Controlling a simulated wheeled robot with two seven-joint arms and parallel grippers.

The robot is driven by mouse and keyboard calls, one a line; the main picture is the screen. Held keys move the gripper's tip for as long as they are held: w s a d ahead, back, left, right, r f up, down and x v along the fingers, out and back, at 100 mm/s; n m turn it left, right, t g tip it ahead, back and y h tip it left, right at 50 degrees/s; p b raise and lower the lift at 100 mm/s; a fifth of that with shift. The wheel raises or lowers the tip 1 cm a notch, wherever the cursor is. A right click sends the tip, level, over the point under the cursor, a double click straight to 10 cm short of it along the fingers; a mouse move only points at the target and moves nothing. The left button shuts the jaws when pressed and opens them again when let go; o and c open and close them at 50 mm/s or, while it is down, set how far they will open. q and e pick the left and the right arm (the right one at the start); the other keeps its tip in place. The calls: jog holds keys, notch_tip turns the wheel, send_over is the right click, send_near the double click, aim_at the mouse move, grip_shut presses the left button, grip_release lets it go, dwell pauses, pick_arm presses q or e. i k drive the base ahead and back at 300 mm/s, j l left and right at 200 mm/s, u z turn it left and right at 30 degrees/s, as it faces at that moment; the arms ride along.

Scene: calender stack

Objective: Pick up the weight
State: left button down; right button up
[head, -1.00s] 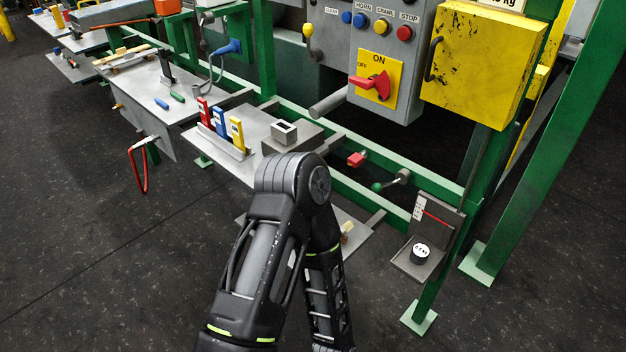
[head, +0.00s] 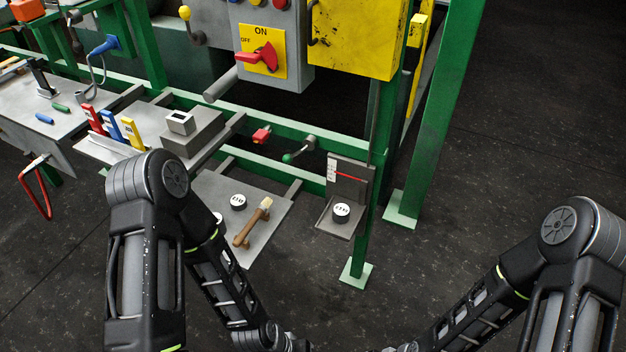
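A round black weight with a white marked top (head: 341,212) sits upright on a small grey bracket shelf (head: 325,231) fixed to the green frame. A similar weight (head: 238,201) stands on the low grey shelf (head: 268,234) left of it. A white-topped piece (head: 218,217) beside that one is mostly hidden behind my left arm. The task does not say which weight is meant. My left arm runs down to the bottom edge, and my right arm comes in from the lower right. Both grippers are below the picture, well short of the weights.
A green post (head: 369,180) stands right of the bracket. The dark floor in front is clear.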

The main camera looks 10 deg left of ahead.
aim_at(342, 213)
jog(key=z, duration=1.7)
jog(key=j+z, duration=0.1)
jog(key=j, duration=0.65)
jog(key=k+j, duration=0.1)
jog(key=j, duration=0.6)
jog(key=j+z, duration=0.05)
